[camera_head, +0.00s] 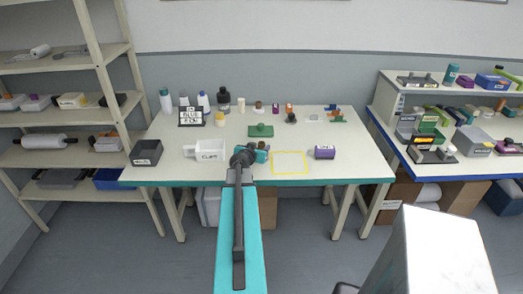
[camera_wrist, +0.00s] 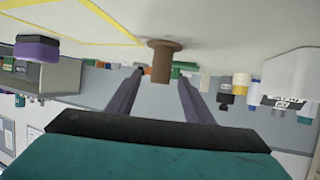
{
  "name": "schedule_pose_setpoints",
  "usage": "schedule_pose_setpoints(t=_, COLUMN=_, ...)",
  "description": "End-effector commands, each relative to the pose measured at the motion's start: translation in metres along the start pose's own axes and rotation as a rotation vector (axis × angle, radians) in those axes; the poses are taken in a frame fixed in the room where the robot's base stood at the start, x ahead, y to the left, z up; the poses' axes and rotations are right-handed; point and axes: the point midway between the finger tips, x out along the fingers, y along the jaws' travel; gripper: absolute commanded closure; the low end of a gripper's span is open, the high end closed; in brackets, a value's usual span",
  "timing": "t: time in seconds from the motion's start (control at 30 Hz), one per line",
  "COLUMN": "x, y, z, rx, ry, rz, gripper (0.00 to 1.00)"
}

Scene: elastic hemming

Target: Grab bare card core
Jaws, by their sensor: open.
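A brown, bare card core (camera_wrist: 161,62) stands on the table in the wrist view, which is upside down. It appears between the two dark fingers of my gripper (camera_wrist: 162,77). The fingers are open, with a gap on each side of the core, and hold nothing. Whether the core is fully between the fingertips or just beyond them I cannot tell.
A green block (camera_head: 261,130) and several bottles are farther back.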

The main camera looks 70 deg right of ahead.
Motion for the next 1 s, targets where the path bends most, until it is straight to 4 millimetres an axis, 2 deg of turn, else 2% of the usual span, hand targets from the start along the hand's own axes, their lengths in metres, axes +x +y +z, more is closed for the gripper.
schedule_pose_setpoints(t=0.5, x=0.039, y=-0.002, z=-0.003, rx=-0.002, ry=0.000, rz=0.000, gripper=0.53)
schedule_pose_setpoints(t=1.0, x=0.043, y=-0.002, z=-0.001, rx=-0.001, ry=0.000, rz=-0.001, gripper=0.53)
